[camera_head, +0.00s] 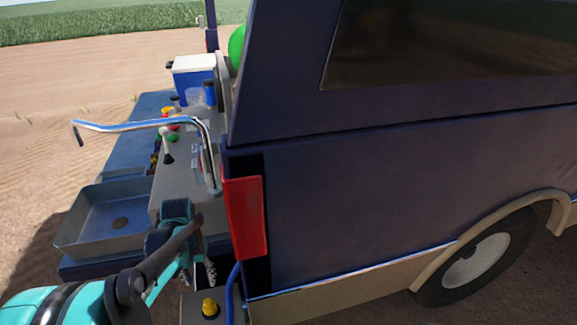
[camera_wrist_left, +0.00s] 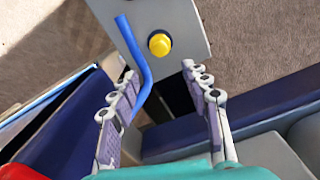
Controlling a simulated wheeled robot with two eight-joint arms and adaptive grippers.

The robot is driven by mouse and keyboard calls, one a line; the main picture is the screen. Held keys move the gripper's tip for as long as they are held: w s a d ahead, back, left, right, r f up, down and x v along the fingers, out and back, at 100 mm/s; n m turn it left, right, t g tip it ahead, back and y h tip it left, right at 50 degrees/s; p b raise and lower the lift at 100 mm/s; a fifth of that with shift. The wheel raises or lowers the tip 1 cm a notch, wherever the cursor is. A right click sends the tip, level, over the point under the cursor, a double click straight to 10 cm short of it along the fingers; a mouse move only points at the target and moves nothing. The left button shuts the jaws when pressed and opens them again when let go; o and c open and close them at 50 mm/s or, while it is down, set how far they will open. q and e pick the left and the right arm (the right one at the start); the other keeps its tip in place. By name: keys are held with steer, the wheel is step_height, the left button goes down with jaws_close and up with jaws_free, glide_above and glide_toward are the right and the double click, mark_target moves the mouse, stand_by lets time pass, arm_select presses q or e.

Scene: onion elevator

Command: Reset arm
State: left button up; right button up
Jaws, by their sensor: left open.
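My left arm comes in teal from the lower left of the head view. Its gripper (camera_head: 203,272) is beside the rear corner of the dark blue vehicle, above a grey panel. In the left wrist view the two fingers (camera_wrist_left: 157,76) stand wide apart with nothing between them. A yellow button (camera_wrist_left: 159,44) on the grey panel (camera_wrist_left: 182,22) lies beyond the fingertips. The same button (camera_head: 209,307) shows at the bottom of the head view. My right gripper is in neither view.
A blue bent tube (camera_wrist_left: 138,68) runs close to the left finger. The vehicle (camera_head: 350,190), with a red tail light (camera_head: 245,217), blocks the right side. A metal sink (camera_head: 112,215), a bent tap (camera_head: 140,126) and a blue-white cooler (camera_head: 195,78) are at left.

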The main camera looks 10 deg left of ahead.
arm_select(q)
steer(key=s+d+r+m+t, duration=0.1)
steer(key=s+d+r+t, duration=0.2)
steer(key=d, duration=0.6)
steer(key=s+d+r+m+t, duration=0.1)
steer(key=s+d+r+t, duration=0.3)
steer(key=d, duration=0.5)
steer(key=shift+s+d+m, duration=0.15)
steer(key=shift+s+m, duration=0.1)
steer(key=shift+m, duration=0.15)
